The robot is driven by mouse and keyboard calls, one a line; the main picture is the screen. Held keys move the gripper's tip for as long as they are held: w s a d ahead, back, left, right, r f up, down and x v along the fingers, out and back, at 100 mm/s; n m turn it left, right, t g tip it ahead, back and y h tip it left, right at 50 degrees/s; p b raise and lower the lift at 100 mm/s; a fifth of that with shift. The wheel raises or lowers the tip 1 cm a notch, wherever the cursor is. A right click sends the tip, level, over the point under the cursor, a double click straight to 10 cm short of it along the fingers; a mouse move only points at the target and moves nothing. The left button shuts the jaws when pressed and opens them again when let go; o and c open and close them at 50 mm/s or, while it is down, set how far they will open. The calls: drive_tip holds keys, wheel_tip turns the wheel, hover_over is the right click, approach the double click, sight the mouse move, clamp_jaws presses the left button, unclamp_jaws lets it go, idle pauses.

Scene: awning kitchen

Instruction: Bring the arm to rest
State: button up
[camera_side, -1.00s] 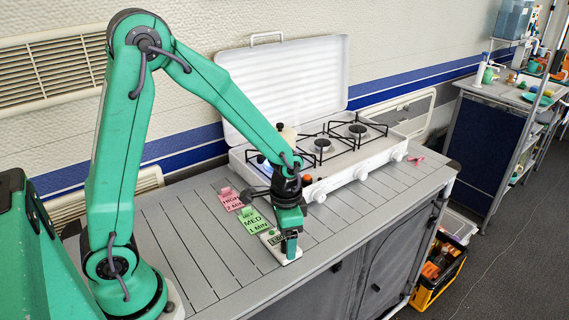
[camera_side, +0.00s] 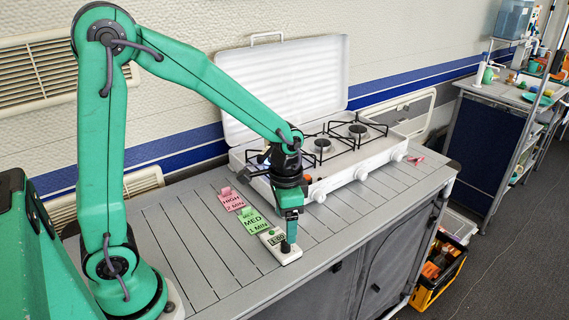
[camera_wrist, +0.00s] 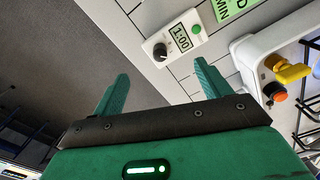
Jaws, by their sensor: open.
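My gripper (camera_side: 290,238) is over the worktop, just above the white timer (camera_side: 278,243) in the side view. In the wrist view my gripper (camera_wrist: 162,85) has its two green fingers spread apart with nothing between them. The timer (camera_wrist: 170,52) lies beyond the fingertips there, with a dark dial, a green button and a display reading 1:00. It appears apart from the fingers.
A white stove (camera_side: 335,165) with an open lid (camera_side: 285,85) stands behind my gripper. A pink card (camera_side: 232,199) and a green card (camera_side: 253,221) lie left of the timer.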

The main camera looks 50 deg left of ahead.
drive_tip(key=shift+r, duration=0.1)
idle(0.3)
drive_tip(key=shift+s+a+r, duration=0.1)
drive_tip(key=shift+s+r, duration=0.1)
drive_tip(key=shift+r, duration=0.4)
drive_tip(key=s+a+r+n+t, duration=0.2)
drive_tip(key=s+r+n+t, duration=0.2)
drive_tip(key=s+r, duration=0.7)
drive_tip(key=shift+s+a+r+n+t, duration=0.35)
drive_tip(key=shift+r+t, duration=0.45)
drive_tip(key=shift+r, duration=0.4)
